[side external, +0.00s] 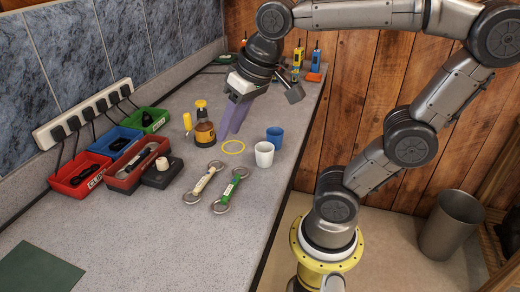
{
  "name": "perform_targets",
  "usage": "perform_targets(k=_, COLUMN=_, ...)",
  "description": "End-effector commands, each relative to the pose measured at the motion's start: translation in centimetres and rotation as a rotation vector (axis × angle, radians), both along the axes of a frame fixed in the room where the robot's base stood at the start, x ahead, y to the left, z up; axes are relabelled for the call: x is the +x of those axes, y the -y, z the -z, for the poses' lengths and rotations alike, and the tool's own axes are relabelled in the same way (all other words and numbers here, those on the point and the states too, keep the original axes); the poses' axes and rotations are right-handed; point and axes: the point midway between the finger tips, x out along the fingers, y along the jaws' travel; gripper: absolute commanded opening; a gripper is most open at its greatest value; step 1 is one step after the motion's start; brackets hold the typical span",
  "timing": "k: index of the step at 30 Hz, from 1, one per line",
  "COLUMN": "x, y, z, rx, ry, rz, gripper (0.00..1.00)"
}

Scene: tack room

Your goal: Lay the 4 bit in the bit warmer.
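Two bits lie side by side on the grey counter: one with a cream bar (203,184) and one with a green bar (230,191), each with metal rings at its ends. Their labels are too small to read, so I cannot tell which is the 4 bit. A brown-red open tray (123,184) with a black knob box (161,174) beside it looks like the bit warmer. A metal bit (142,162) lies in it. My gripper (230,132), with purple fingers, points down above the counter, beyond the bits. No bit shows in it; its finger gap is unclear.
A brown bottle (204,131), a yellow ring (233,147), a white cup (264,154) and a blue cup (274,137) stand near my gripper. Red (79,176), blue (115,142) and green (146,120) bins line the wall under a power strip (85,112). The front counter is mostly clear.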

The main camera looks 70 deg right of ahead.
Motion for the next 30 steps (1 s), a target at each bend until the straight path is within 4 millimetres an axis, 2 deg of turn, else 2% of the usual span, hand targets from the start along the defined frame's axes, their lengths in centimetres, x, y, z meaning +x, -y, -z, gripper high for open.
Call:
perform_targets(k=1, x=-1.7, y=0.0, z=1.0, rx=-0.027, ry=0.025, rz=-0.062, gripper=0.35)
perform_targets(k=3, x=-3.4, y=0.0, z=2.3, rx=-0.064, ry=0.052, rz=-0.142, gripper=0.35)
perform_targets(k=6, x=-5.0, y=0.0, z=3.8, rx=-0.105, ry=0.077, rz=-0.224, gripper=0.35)
perform_targets(k=9, x=-5.7, y=0.0, z=4.5, rx=-0.128, ry=0.091, rz=-0.268, gripper=0.35)
perform_targets(k=30, x=-5.9, y=0.0, z=4.8, rx=-0.134, ry=0.092, rz=-0.280, gripper=0.35)
